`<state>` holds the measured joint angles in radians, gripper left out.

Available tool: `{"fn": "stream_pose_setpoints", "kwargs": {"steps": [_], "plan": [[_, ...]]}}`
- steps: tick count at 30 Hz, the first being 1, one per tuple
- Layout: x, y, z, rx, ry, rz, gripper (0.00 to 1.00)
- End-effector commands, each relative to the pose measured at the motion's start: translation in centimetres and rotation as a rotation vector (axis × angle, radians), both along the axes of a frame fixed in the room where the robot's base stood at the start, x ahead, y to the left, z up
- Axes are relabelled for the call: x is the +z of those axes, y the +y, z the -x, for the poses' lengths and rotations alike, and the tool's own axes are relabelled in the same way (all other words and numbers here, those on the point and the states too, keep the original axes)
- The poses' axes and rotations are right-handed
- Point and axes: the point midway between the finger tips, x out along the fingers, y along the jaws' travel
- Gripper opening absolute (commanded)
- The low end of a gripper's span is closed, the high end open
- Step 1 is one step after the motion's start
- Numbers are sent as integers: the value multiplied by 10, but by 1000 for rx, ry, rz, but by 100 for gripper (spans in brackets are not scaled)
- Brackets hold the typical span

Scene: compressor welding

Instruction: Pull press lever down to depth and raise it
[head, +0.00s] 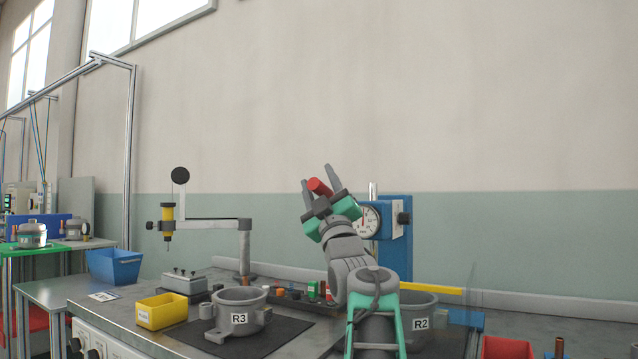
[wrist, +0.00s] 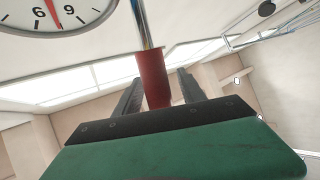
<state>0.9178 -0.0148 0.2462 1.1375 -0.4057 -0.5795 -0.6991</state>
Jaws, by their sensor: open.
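The press (head: 397,222) is a blue body with a round white dial gauge (head: 368,221), partly hidden behind my arm. Its lever has a red grip (head: 319,187), raised high in front of the wall. My gripper (head: 317,175) points upward with its jaws open, and the red grip lies between its two fingers. In the wrist view the red grip (wrist: 153,80) on its metal rod stands between the fingers, with a visible gap at the right finger. Contact at the left finger cannot be told. The dial (wrist: 55,12) shows at the top left there.
Housings R3 (head: 238,312) and R2 (head: 417,313) stand on dark mats on the bench. A yellow bin (head: 162,311), a blue bin (head: 114,266) and an arm-mounted yellow tool (head: 167,218) are at left. A red bin (head: 508,348) is at right. The air above the bench is open.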

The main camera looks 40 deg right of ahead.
Motion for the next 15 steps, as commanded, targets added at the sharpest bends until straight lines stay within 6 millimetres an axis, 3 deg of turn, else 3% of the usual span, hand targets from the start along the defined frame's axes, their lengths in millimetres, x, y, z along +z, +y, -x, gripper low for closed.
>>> {"fn": "stream_pose_setpoints", "kwargs": {"steps": [9,15], "plan": [[-39,17,38,-3,0,0,48],[-53,24,50,-2,0,0,48]]}}
